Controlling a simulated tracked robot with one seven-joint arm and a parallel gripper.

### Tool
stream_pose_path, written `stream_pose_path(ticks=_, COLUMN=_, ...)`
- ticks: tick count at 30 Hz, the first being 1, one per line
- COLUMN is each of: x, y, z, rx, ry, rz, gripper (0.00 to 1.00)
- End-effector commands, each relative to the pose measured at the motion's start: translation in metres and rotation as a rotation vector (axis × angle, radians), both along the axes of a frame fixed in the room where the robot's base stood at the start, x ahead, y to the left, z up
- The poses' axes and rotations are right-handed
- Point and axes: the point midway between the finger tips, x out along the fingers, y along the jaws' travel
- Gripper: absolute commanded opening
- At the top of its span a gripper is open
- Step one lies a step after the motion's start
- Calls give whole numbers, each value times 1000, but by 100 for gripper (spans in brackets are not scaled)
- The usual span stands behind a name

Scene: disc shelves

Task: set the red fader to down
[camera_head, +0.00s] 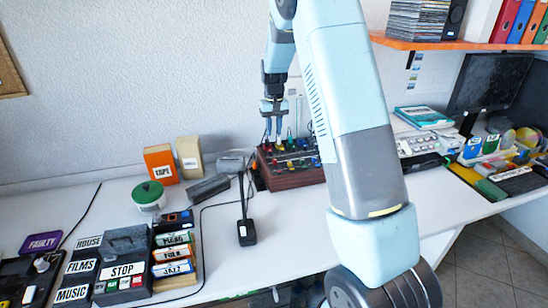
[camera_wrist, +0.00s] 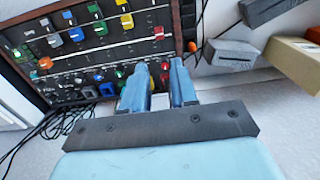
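The mixer (camera_wrist: 85,52) is a dark panel in a wooden frame with rows of coloured caps. It also shows in the head view (camera_head: 293,180), on the white table. A red fader cap (camera_wrist: 158,32) sits near the panel's right edge in the wrist view, beyond my fingertips. My gripper (camera_wrist: 159,64) points down over the panel's right-hand part with a narrow gap between its fingers. Small red and green knobs show near and between the fingers. Nothing is clearly held. In the head view my gripper (camera_head: 272,130) is above the mixer's back left; the red fader cannot be singled out there.
A grey box (camera_wrist: 230,53) lies beyond the mixer's right side in the wrist view. An orange tape box (camera_head: 160,165) and a green-lidded tin (camera_head: 149,195) stand left in the head view. An orange shelf (camera_head: 440,43) hangs at upper right.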

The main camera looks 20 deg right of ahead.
Motion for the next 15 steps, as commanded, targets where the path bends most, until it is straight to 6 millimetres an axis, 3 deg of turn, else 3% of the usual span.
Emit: stream_pose_path(ticks=15, x=-1, y=0, z=-89, rx=-1, ry=3, rz=0, gripper=28)
